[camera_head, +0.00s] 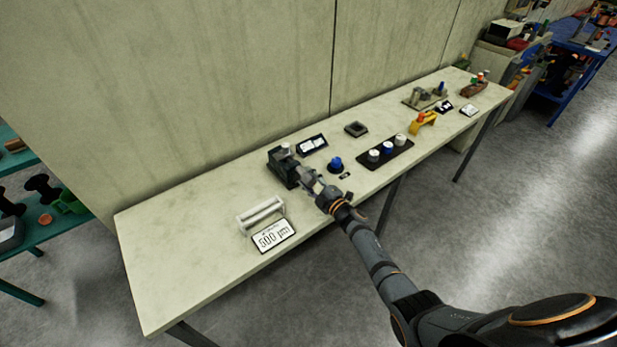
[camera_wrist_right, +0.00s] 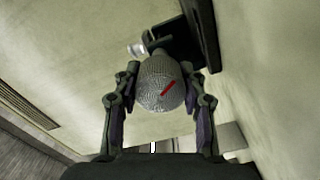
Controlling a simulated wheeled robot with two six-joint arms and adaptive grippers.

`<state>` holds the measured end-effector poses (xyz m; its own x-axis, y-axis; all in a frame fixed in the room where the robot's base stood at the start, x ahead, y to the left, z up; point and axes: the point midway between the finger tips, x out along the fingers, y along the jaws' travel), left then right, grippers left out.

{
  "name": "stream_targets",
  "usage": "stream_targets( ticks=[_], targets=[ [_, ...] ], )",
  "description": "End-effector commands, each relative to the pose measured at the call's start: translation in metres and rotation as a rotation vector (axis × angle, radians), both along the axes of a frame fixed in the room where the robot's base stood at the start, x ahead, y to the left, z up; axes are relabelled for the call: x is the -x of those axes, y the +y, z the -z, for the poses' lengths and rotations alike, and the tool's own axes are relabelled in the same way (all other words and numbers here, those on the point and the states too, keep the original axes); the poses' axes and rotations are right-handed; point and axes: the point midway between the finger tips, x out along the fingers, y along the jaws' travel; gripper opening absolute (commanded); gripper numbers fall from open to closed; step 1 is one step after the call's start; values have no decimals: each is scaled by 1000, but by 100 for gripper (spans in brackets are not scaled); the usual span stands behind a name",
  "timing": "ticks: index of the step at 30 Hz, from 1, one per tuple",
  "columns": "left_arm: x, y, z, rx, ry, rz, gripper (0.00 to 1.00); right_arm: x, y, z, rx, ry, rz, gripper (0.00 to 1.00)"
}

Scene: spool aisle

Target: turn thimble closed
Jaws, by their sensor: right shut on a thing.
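The thimble (camera_wrist_right: 161,84) is a round grey knurled knob with a red line on its end face, in the middle of the right wrist view. My right gripper (camera_wrist_right: 160,95) is shut on it, with a finger on each side. In the head view my right gripper (camera_head: 318,188) reaches the dark fixture (camera_head: 281,168) on the bench from the front right and hides the thimble there. A clear or silvery round part (camera_wrist_right: 136,49) shows beside the dark block behind the thimble. My left gripper is not in view.
A white cradle (camera_head: 261,215) and a sign reading 500 µm (camera_head: 273,235) stand on the bench (camera_head: 185,255) to the left. The bench's left end is clear.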

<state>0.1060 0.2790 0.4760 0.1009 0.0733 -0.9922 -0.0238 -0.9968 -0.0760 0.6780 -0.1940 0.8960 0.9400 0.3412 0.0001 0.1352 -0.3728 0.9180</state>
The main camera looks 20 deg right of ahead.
Motion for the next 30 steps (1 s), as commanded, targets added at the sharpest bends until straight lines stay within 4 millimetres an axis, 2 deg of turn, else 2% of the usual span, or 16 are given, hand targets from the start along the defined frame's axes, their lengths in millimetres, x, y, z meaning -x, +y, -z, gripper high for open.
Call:
stream_targets(
  ticks=[9, 22, 23, 28, 30],
  targets=[
    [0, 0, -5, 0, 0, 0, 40, 0, 0, 1, -74, 28, 1, 10],
    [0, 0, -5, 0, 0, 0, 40, 0, 0, 1, -80, 31, 0, 10],
    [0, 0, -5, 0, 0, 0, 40, 0, 0, 1, -80, 31, 0, 43],
    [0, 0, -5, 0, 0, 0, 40, 0, 0, 1, -79, 30, 1, 65],
    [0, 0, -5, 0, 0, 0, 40, 0, 0, 1, -79, 30, 1, 65]
  ],
)
